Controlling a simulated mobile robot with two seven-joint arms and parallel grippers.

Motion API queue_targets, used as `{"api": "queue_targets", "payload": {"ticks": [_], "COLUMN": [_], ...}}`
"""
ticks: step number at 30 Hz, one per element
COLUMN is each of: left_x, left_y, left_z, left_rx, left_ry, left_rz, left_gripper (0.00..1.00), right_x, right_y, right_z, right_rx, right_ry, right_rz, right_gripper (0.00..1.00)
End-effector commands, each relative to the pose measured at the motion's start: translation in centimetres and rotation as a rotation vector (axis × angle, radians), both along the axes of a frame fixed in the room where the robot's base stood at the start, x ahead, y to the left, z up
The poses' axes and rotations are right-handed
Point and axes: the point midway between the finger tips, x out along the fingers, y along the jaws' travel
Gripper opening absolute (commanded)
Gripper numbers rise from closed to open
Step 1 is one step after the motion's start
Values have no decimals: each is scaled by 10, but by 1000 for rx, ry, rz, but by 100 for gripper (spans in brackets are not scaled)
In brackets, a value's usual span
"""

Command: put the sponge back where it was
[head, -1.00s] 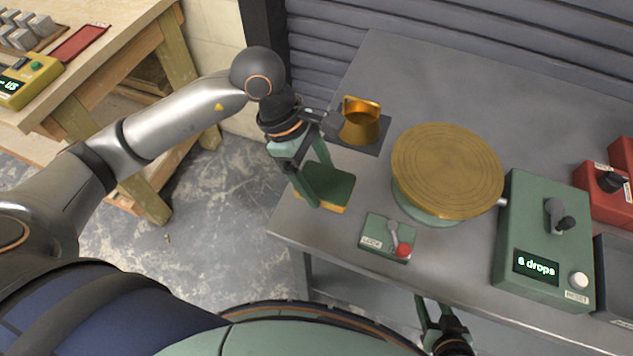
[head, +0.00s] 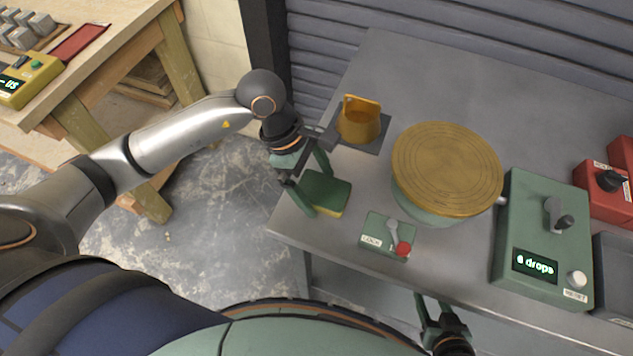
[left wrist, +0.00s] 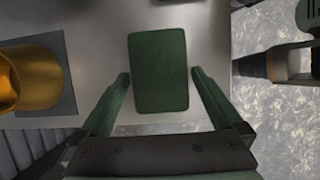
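The sponge (head: 326,190), green on top with a yellow underside, lies flat at the near left corner of the grey metal table. In the left wrist view the sponge (left wrist: 158,72) shows as a green rounded rectangle between my fingers. My left gripper (head: 318,193) is open, with one finger on each side of the sponge. The wrist view shows a gap between the sponge and each finger. My right gripper (head: 433,309) is open and empty at the table's front edge, low in the head view.
A golden-yellow cup (head: 358,122) stands on a dark square pad behind the sponge. A round turntable (head: 447,170) stands to the right. A small box with a red-knobbed lever (head: 386,236) is near the front edge. A green drop-counter box (head: 545,240) is further right.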

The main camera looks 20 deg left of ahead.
Motion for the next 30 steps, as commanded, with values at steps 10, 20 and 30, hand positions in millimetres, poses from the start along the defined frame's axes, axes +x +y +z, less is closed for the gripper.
{"api": "queue_targets", "payload": {"ticks": [10, 20, 30], "left_x": [2, 3, 2], "left_y": [5, 33, 46], "left_z": [14, 80, 113], "left_rx": [1, 2, 0], "left_ry": [-5, -7, -1], "left_rz": [2, 3, 0], "left_gripper": [100, 100, 100], "right_x": [0, 0, 0], "right_y": [0, 0, 0], "right_z": [3, -2, -4], "right_rx": [0, 0, 0], "right_ry": [-2, -1, 0], "right_rz": [0, 0, 0], "right_gripper": [50, 50, 50]}}
